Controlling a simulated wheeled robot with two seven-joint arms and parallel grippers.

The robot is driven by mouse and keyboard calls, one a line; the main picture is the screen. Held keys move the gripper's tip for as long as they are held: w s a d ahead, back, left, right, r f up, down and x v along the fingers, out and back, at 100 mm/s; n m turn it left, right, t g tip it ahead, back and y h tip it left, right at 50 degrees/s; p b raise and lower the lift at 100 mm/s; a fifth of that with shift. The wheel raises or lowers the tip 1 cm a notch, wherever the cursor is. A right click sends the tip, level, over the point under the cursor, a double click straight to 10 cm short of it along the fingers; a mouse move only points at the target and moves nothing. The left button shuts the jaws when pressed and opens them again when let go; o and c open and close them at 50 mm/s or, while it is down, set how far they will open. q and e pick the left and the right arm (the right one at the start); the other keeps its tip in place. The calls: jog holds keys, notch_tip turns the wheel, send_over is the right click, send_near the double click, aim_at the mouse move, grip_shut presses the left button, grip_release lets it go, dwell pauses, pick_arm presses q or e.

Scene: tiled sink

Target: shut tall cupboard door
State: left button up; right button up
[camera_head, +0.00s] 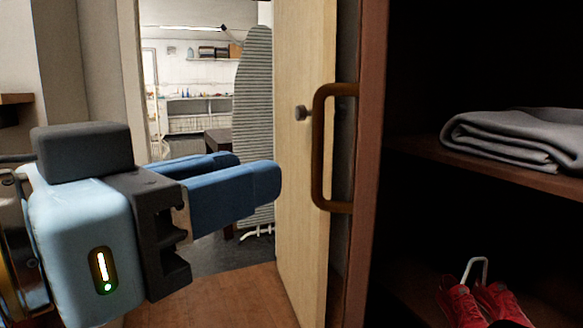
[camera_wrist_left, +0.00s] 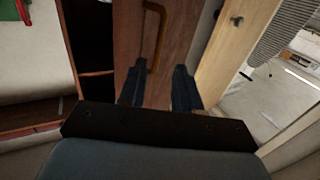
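The tall cupboard door (camera_head: 369,150) stands open, seen nearly edge-on in the head view. Its bronze bar handle (camera_head: 319,150) sticks out to the left. In the left wrist view the door's brown face (camera_wrist_left: 180,40) and the handle (camera_wrist_left: 153,40) lie beyond the fingers. My left gripper (camera_head: 258,170) has blue fingers pointing right towards the handle. They look apart from it, though the exact distance is hard to tell. The wrist view shows the left gripper (camera_wrist_left: 158,78) open, with nothing between its fingers. My right gripper is not in view.
The cupboard's open interior is at right, with a folded grey cloth (camera_head: 515,138) on a shelf (camera_head: 425,150) and red shoes (camera_head: 480,302) below. Behind the handle is a pale wooden room door (camera_head: 303,200) with a round knob (camera_head: 301,113). An ironing board (camera_head: 254,95) stands beyond the doorway.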

pick_arm(q)
jog(key=shift+v, duration=1.55)
